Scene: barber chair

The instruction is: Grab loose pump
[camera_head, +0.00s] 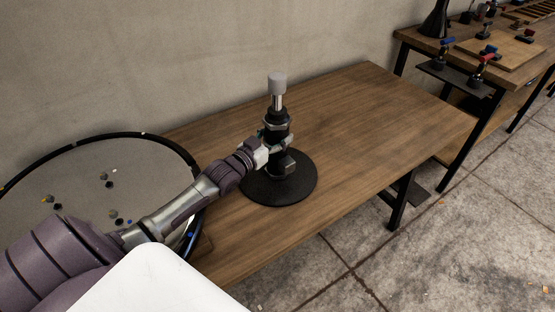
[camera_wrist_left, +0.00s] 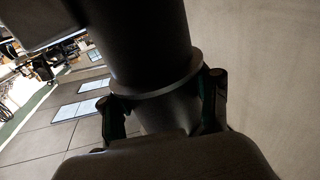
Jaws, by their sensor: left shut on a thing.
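The pump (camera_head: 278,118) is a dark upright cylinder with a silver rod and a grey cap on top. It stands above a round black base (camera_head: 265,192) on the wooden table; I cannot tell whether it touches the base. My left gripper (camera_head: 272,146) reaches in from the left and is shut on the pump's body at mid-height. In the left wrist view the dark pump body (camera_wrist_left: 145,45) with its collar fills the middle, between the two fingers of my left gripper (camera_wrist_left: 160,115). My right gripper is in neither view.
The wooden table (camera_head: 370,130) is clear to the right of the base. A round trampoline-like disc (camera_head: 60,180) with small dots stands at the left, behind my arm. A second bench (camera_head: 480,75) with clamps and boards stands at the back right. A concrete wall is behind.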

